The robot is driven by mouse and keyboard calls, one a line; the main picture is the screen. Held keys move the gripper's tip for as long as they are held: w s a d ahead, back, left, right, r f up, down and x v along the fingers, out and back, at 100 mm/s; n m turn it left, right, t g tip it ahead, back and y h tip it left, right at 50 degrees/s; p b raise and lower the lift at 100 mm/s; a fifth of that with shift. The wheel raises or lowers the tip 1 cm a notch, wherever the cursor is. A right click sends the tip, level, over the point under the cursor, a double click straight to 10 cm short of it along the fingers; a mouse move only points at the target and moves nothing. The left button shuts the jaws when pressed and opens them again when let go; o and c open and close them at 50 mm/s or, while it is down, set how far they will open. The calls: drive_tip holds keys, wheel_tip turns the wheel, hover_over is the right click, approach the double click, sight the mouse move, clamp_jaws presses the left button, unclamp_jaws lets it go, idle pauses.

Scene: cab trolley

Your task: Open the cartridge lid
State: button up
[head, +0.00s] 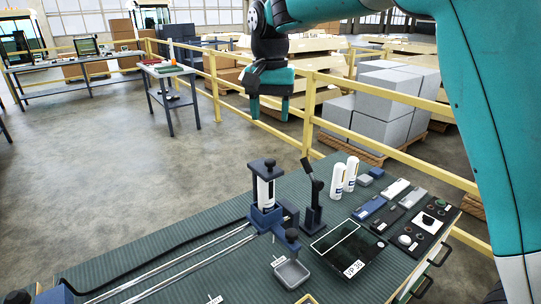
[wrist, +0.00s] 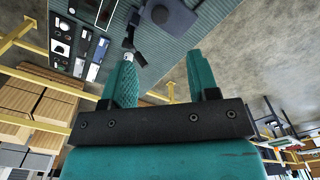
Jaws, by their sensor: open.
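A dark blue holder (head: 266,219) stands upright on the ribbed green bench top, with a white cartridge (head: 265,192) in it. A dark cap with a knob (head: 263,166) sits on top of the cartridge; I cannot tell for sure whether this is the lid. A dark lever (head: 313,196) stands just right of the holder. My gripper (head: 270,110) hangs above and behind the holder, well clear of it, open and empty. In the wrist view its two green fingers (wrist: 163,78) are apart, with a dark blue fixture (wrist: 172,16) beyond them.
Two white cartridges (head: 344,178) stand right of the lever. A black panel (head: 349,250), small blocks and a button board (head: 421,228) lie further right. A grey tray (head: 291,273) and metal rails (head: 180,262) are at the front. A yellow railing (head: 310,100) runs behind the bench.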

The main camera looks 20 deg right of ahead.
sight(270, 161)
wheel_tip(270, 161, down, 12)
drive_tip(key=shift+r+p, duration=0.15)
drive_tip(key=shift+p, duration=0.7)
clamp_jaws()
drive_tip(key=shift+r, duration=0.1)
